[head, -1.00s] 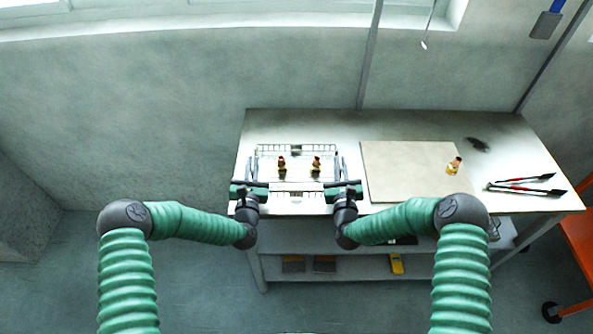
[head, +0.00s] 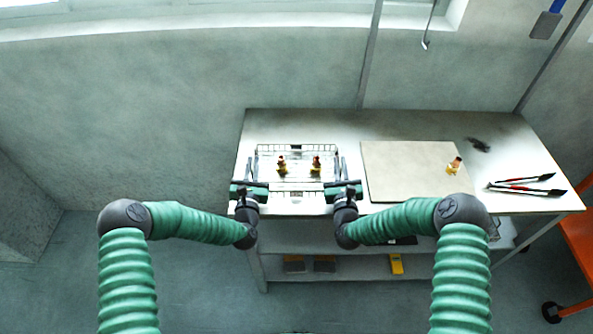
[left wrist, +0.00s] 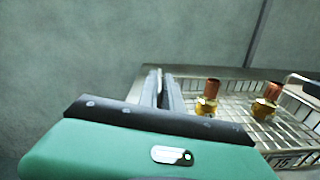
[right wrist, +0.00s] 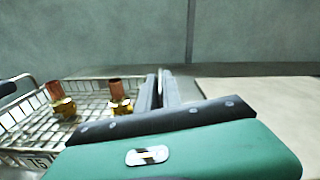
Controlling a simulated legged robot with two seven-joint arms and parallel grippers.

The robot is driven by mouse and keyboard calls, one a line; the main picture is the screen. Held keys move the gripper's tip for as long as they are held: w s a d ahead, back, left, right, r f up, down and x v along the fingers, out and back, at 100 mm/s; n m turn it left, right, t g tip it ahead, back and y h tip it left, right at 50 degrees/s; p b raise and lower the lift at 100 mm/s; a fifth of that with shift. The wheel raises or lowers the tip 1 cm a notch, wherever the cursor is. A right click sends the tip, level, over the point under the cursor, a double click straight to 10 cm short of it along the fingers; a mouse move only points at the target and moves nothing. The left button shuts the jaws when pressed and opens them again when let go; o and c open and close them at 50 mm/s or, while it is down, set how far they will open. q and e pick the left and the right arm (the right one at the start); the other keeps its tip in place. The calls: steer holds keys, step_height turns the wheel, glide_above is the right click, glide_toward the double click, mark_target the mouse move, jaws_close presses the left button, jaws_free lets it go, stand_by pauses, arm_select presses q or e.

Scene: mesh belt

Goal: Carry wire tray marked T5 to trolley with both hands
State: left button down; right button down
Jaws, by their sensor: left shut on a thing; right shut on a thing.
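The wire tray marked T5 (head: 296,205) is at the left end of the bench, with two brass-and-copper fittings in it. My left gripper (head: 250,165) is shut on the tray's left side. My right gripper (head: 340,165) is shut on its right side. I cannot tell whether the tray rests on the bench or is slightly above it. An orange frame with a black wheel, likely the trolley (head: 577,236), is partly cut off at the right edge.
The tray is over the pale bench (head: 400,125). A beige board (head: 410,175) lies right of the tray with one fitting (head: 454,166) on it. Two red-and-black tools (head: 525,190) lie at the bench's right end. A lower shelf (head: 350,268) holds a yellow item (head: 396,264).

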arm_select(q)
steer(key=r+p, duration=0.4)
steer(key=shift+w+a+r, duration=0.1)
steer(key=shift+a+r, duration=0.1)
steer(key=shift+r+p, duration=0.45)
steer(key=shift+p, duration=0.15)
steer(key=shift+f, duration=0.25)
